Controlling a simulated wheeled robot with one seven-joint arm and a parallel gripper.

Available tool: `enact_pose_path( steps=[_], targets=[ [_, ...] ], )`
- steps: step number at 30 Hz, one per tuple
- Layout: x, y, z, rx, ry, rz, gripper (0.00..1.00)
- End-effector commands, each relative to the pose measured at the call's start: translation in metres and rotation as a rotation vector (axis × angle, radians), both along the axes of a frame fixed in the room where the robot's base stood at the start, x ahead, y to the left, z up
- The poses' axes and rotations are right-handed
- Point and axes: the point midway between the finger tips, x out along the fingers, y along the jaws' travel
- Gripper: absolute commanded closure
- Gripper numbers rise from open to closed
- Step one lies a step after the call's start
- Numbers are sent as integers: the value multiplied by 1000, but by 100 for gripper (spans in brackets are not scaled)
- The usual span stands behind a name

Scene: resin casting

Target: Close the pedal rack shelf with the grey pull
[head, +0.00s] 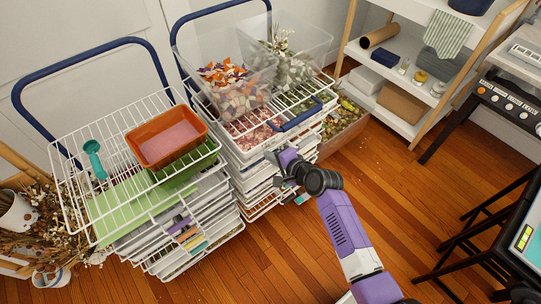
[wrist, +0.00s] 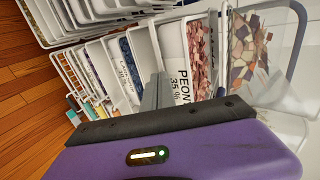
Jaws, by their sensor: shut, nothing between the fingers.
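The pedal rack is most likely the white wire rack (head: 262,180) right of centre in the head view, a stack of shallow pull-out shelves. A shelf of pink petals (head: 252,133) shows near its top. I cannot clearly make out the grey pull; my gripper covers part of the shelf fronts. My gripper (head: 274,157) is at the rack's front, just below the petal shelf. In the wrist view its grey fingers (wrist: 155,92) are shut and empty, in front of a label reading PEONY 35% (wrist: 181,85).
A second wire rack (head: 150,190) stands close on the left, with an orange tub (head: 167,139) on top. Clear bins of petals (head: 232,75) stand on the right rack. A low crate (head: 345,128) sits right of it. Wooden floor (head: 400,210) is open to the right.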

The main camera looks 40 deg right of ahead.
Motion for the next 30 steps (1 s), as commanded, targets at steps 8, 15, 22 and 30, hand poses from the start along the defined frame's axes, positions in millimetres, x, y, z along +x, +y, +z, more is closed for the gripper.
enact_pose_path(
  steps=[8, 15, 22, 30],
  targets=[
    [2, 0, 0, 0, 0, 0, 100],
    [5, 0, 0, 0, 0, 0, 100],
    [29, 1, 0, 0, -1, 1, 100],
    [48, 2, -1, 1, 0, 0, 100]
  ],
)
